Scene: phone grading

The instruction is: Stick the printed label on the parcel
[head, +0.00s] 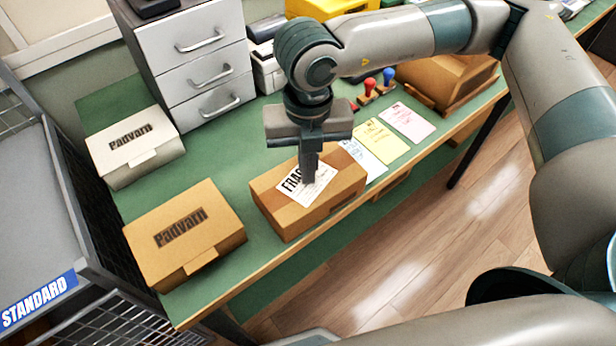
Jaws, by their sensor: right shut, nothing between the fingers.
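The printed label (318,189) is white with black "FRAG..." lettering and lies on the parcel's top face. My right gripper (309,181) points straight down with its fingers shut and its tips at the label, hiding part of the lettering. I cannot tell whether the tips touch the label. My left gripper is not in view.
A drawer unit (198,70) stands behind. Coloured sheets (381,142) and stamps (370,86) lie right of the parcel. A "STANDARD" cage (38,302) is at far left.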

